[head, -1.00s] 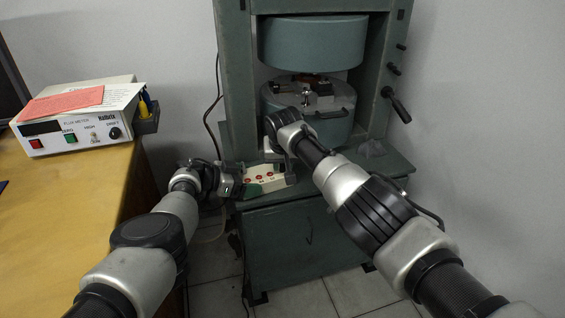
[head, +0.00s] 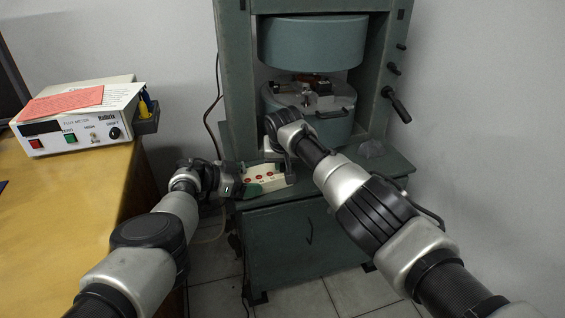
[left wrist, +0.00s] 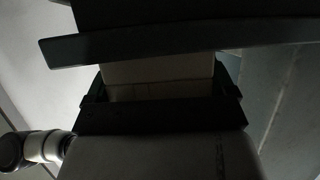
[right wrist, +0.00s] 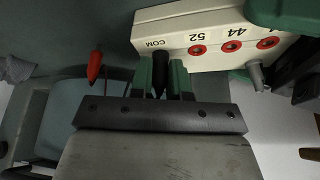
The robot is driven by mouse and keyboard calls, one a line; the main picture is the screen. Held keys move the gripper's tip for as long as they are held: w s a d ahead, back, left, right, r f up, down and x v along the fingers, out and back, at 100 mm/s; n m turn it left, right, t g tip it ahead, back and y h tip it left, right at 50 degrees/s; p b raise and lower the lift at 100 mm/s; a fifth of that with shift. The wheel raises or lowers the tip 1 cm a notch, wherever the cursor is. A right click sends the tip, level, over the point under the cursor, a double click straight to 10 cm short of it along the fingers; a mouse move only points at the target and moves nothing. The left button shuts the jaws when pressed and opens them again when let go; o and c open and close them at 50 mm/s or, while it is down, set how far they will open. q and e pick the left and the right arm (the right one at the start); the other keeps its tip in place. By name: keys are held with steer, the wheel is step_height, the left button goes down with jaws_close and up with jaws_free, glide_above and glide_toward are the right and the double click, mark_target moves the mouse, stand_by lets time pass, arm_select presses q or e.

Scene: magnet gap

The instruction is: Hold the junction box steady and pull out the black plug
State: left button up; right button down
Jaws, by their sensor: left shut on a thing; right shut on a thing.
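The junction box (head: 268,181) is cream-coloured with a row of red-ringed sockets and stands on the green press's ledge. My left gripper (head: 240,186) is shut on its left end; in the left wrist view the pale box (left wrist: 160,75) shows between dark jaws. My right gripper (right wrist: 165,78) is at the box's COM end, its green fingers shut on the black plug (right wrist: 161,68). The plug's upper end meets the box edge beside the COM label; how deep it sits is hidden. In the head view my right arm hides the plug.
A red plug (right wrist: 95,66) hangs beside the black one in the right wrist view. The green press (head: 310,235) stands behind and under the box. A wooden desk (head: 70,215) with a flux meter (head: 80,125) is at the left. Tiled floor shows in front.

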steer(key=shift+r, duration=1)
stand_by(0.8)
steer(key=shift+r, duration=2.65)
arm_select(q)
steer(key=o, duration=0.9)
steer(key=shift+a, duration=0.1)
